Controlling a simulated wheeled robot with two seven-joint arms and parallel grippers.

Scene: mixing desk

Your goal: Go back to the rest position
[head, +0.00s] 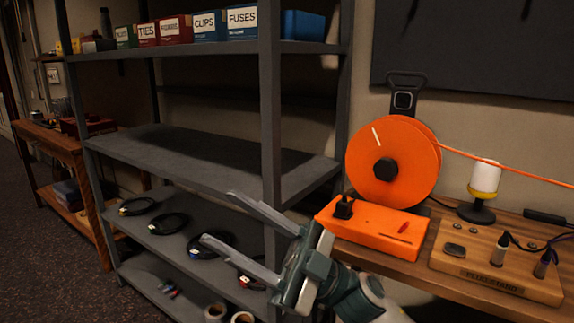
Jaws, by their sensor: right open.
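My right gripper (222,222) shows at the lower middle of the head view, its arm coming in from the bottom right. Its two long fingers are spread wide and point left, with nothing between them. It is in front of the grey metal shelf unit (270,150) and left of the wooden desk (390,262). The fingers hide part of the lower shelves. My left gripper is not in the view.
An orange cable reel (412,150), an orange box (375,228), a white-topped stand (484,180) and a wooden plug stand (490,284) are on the desk. Coiled cables (137,206) lie on a lower shelf. Labelled bins (210,27) line the top shelf. Dark floor (40,240) is clear at left.

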